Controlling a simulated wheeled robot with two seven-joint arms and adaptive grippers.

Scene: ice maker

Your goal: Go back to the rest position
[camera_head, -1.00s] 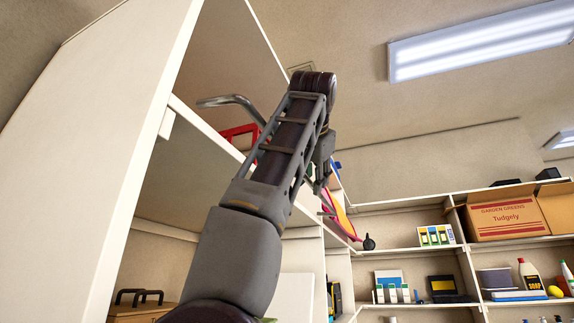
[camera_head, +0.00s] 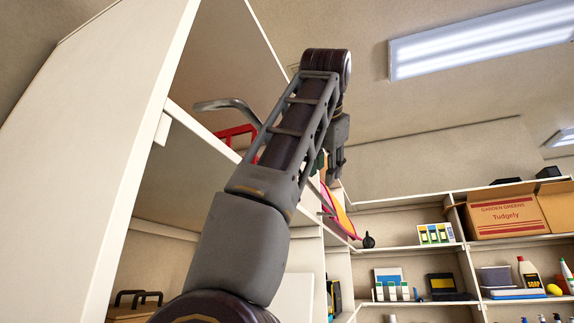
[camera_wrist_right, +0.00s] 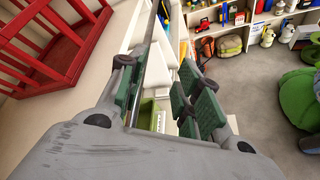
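My right arm rises through the middle of the head view. Its right gripper (camera_head: 333,172) hangs below the wrist joint, in front of the back wall and partly hidden by the forearm. In the right wrist view the right gripper (camera_wrist_right: 158,88) has its two green-padded fingers apart, with nothing clearly held between them. My left gripper is in neither view.
A white shelf unit (camera_head: 95,130) stands close on the left, with a bent metal bar (camera_head: 230,104) and a red rack (camera_wrist_right: 55,48) beside my arm. Shelves at the back hold a Garden Greens box (camera_head: 503,212). A green bag (camera_wrist_right: 298,95) is at right.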

